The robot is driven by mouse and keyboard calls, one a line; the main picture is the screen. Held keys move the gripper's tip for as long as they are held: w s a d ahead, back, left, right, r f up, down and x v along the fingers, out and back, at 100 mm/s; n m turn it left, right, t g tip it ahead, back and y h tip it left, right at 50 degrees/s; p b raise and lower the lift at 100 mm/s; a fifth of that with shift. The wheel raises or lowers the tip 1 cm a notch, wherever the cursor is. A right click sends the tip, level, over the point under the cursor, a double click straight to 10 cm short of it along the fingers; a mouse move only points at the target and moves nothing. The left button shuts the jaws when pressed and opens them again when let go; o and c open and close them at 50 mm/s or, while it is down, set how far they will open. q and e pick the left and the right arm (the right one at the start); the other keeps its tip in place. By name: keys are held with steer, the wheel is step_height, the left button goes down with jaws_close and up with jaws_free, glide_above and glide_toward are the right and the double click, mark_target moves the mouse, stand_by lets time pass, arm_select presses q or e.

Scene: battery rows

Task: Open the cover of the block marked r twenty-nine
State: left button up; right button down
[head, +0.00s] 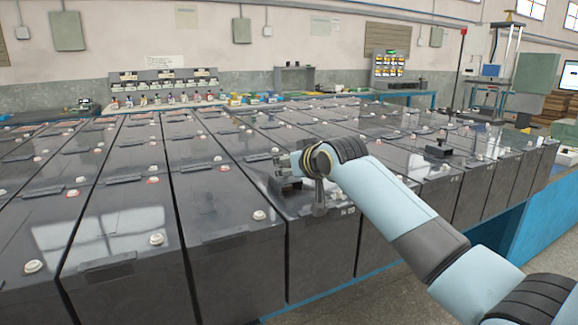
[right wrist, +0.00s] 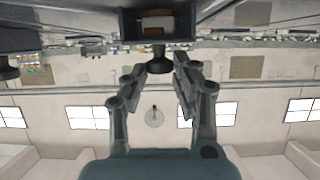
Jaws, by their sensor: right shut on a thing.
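The block (head: 325,240) under my right gripper is a dark grey case in the front row. Its front marking is too small to read surely, so I cannot confirm r twenty-nine. My right gripper (head: 283,168) is at its top, by a small dark cover (head: 290,184). The gripper is shut on the cover, though the contact is partly hidden. How far the cover is raised is unclear. My left gripper is out of view.
Rows of similar dark blocks (head: 230,250) with flat covers and white caps fill the bench. A small black raised part (head: 438,150) stands on a block to the right. My right arm crosses the right-hand blocks. Bottles (head: 150,100) line the back.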

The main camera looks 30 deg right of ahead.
steer(key=w+b, duration=0.1)
steer(key=w, duration=0.2)
steer(key=w+b, duration=0.1)
steer(key=w, duration=0.3)
steer(key=shift+d+f, duration=0.15)
steer(key=shift+d, duration=0.05)
steer(key=shift+w+b, duration=0.35)
steer(key=c, duration=1)
jaws_free()
steer(key=shift+s+r, duration=0.15)
steer(key=shift+r, duration=0.05)
steer(key=v, duration=1.1)
steer(key=shift+s+r, duration=0.1)
steer(key=shift+s, duration=0.3)
steer(key=shift+c, duration=0.4)
